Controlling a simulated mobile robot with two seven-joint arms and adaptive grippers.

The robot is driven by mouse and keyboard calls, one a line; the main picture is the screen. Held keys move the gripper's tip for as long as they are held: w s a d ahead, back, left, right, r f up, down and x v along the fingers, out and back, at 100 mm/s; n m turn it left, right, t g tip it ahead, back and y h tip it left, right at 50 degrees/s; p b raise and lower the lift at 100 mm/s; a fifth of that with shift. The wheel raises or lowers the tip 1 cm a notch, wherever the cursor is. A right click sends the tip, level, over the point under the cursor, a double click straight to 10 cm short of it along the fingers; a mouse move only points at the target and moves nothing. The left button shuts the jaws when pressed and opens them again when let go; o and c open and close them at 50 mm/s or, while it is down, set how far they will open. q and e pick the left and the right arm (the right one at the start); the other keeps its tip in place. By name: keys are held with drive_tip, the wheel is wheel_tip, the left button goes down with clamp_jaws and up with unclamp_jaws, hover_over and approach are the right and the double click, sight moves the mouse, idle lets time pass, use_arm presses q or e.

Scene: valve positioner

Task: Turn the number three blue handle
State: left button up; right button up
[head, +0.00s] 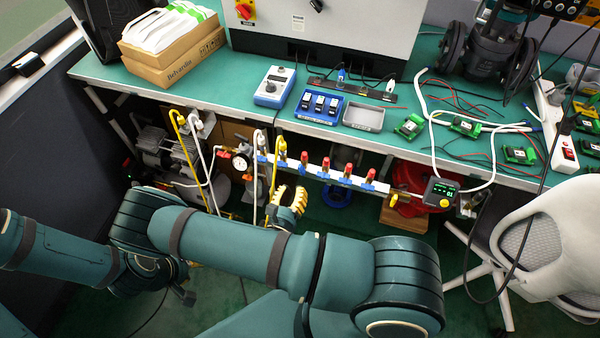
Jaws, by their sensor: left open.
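A pale manifold bar (334,178) runs below the front edge of the bench, with several red-topped valves and small blue handles (323,175) in a row along it. No numbers on the handles are readable, so I cannot tell which is number three. My left gripper (180,287) is at the lower left, dark and open, well away from the handles and partly hidden by my arm. A gold ribbed shape (288,200) shows above my forearm, just under the manifold's left part. I cannot tell if it belongs to my right gripper.
A pressure gauge (240,163) and yellow and white hoses are at the manifold's left. A small display unit (441,191) is at its right end. The green bench (225,92) overhangs the row. A white chair (545,240) stands at the right.

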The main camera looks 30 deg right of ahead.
sight(301, 171)
drive_tip(key=x, duration=0.7)
drive_tip(key=shift+b, duration=0.4)
clamp_jaws()
